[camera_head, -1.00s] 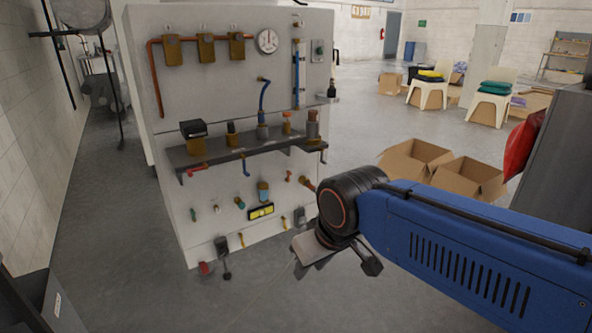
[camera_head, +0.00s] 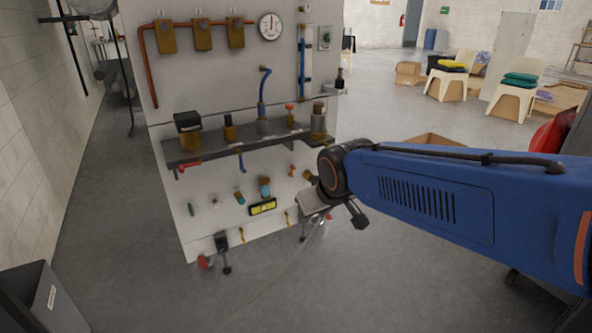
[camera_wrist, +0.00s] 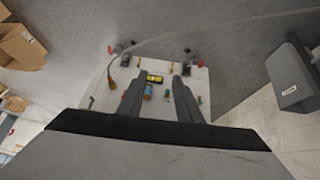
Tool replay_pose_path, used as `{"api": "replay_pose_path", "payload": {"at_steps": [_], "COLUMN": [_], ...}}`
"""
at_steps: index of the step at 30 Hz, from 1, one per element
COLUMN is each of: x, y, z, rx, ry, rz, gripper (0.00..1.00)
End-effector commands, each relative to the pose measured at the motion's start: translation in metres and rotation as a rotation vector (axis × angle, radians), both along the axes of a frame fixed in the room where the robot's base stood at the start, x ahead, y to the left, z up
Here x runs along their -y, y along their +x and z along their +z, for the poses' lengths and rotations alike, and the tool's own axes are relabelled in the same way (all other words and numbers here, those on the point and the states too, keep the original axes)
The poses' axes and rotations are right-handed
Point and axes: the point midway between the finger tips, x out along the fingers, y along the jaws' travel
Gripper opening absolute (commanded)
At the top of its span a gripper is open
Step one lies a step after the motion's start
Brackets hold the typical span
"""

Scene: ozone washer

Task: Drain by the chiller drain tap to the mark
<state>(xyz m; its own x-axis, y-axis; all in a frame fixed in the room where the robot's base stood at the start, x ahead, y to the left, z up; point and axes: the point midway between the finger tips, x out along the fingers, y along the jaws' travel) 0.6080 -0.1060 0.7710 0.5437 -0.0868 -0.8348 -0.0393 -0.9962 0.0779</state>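A grey-white panel (camera_head: 222,105) stands ahead with pipes, valves and fittings on it. I cannot tell which is the chiller drain tap, and no mark can be made out. A vertical blue tube (camera_head: 302,65) is at the upper right. My gripper is in front of the panel's lower right side. In the wrist view my gripper (camera_wrist: 157,80) has its two dark fingers apart, with nothing held between them; the panel's lower fittings show beyond.
A dark bin (camera_head: 42,300) stands at the lower left; it also shows in the wrist view (camera_wrist: 290,80). A dark shelf (camera_head: 225,148) juts from the panel. Cardboard boxes and chairs (camera_head: 450,78) stand at the back right. The floor before the panel is clear.

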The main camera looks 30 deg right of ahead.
Motion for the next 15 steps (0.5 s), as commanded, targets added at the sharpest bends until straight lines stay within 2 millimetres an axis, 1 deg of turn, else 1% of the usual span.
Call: {"api": "replay_pose_path", "payload": {"at_steps": [1, 5, 9, 15], "x": [0.005, 0.019, 0.038, 0.065], "y": [0.012, 0.051, 0.099, 0.164], "z": [-0.001, -0.002, -0.005, -0.014], "rx": [0.011, 0.062, 0.131, 0.226], "ry": [-0.008, -0.034, -0.066, -0.107], "rz": [-0.003, -0.007, -0.006, 0.007], "gripper": [0.32, 0.32, 0.32, 0.32]}}
